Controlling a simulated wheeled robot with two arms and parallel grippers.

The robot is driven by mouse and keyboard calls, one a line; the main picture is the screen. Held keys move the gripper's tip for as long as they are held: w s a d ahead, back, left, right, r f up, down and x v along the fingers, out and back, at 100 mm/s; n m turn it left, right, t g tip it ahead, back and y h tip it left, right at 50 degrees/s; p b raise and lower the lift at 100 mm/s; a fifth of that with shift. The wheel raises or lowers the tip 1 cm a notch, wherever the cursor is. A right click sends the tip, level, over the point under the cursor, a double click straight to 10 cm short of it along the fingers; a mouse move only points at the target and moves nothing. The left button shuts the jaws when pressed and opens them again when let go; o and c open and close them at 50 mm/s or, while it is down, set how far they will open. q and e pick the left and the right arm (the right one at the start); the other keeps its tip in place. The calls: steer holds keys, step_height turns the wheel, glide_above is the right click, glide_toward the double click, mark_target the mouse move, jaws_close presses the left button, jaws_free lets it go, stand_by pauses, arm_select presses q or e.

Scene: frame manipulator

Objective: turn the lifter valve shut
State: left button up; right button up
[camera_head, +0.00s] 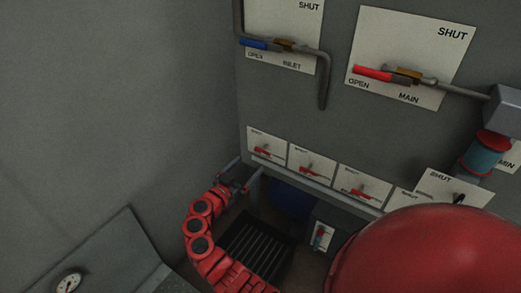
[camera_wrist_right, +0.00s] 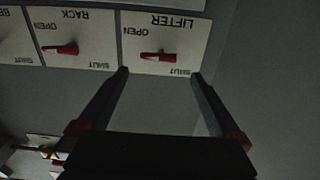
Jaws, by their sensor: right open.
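The lifter valve is a small red handle (camera_wrist_right: 153,56) on a white plate (camera_wrist_right: 185,35) marked LIFTER, OPEN and SHUT, seen upside down in the right wrist view. In the head view this handle (camera_head: 262,151) is on the leftmost plate of the lower row. My right gripper (camera_head: 247,167) is open and empty in front of that plate. In the right wrist view its two fingertips (camera_wrist_right: 160,73) stand apart by the plate's lower corners, not touching the handle. My left gripper is not in view.
Similar plates with red handles run to the right, the RACK plate (camera_wrist_right: 75,38) nearest. Above are the large INLET plate (camera_head: 284,25) and MAIN plate (camera_head: 435,55) with pipes. A rail (camera_head: 325,190) runs under the row. Left of the panel is plain wall.

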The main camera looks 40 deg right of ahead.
mark_target(262, 150)
steer(key=x, duration=0.9)
steer(key=shift+w+d+p, duration=0.1)
steer(key=shift+d+p, duration=0.15)
steer(key=shift+p, duration=0.1)
